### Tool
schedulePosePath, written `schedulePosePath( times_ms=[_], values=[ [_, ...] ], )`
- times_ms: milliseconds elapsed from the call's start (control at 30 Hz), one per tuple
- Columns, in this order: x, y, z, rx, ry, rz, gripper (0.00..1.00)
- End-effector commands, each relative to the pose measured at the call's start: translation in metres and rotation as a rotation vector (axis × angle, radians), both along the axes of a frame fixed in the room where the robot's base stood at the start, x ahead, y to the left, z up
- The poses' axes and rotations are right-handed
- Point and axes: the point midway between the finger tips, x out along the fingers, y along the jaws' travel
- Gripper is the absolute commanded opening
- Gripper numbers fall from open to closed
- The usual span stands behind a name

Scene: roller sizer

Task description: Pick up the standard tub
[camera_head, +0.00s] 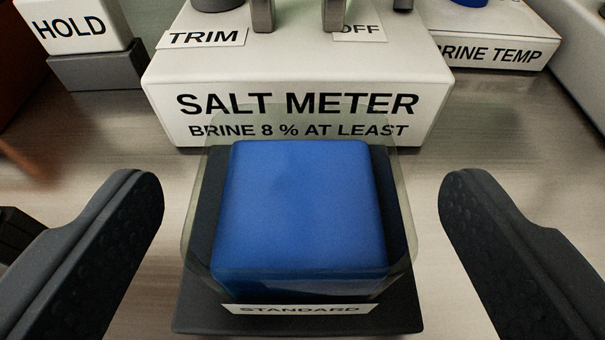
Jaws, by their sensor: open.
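The standard tub is a clear-walled container around a blue block (303,212), with a label reading STANDARD (299,309) at its front. It stands on a dark base (190,318) in the lower middle of the head view. My gripper (302,215) is open, with one dark padded finger to the left of the tub and one to the right. Both fingers are apart from the tub, with a gap on each side.
A white box marked SALT METER (297,115) stands right behind the tub, with TRIM (203,38) and OFF labels on top. A HOLD block (72,28) is at back left and a BRINE TEMP box (490,52) at back right. Bare surface shows on both sides.

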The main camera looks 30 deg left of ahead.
Motion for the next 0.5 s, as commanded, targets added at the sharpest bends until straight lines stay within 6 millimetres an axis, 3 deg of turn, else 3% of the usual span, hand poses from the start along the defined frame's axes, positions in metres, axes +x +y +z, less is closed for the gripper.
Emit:
schedulePosePath(
  times_ms=[300, 500],
  values=[
    [0.031, 0.02, -0.013, -0.001, 0.002, 0.0, 0.8],
    [0.038, 0.024, -0.015, -0.001, 0.001, -0.001, 0.8]
  ],
)
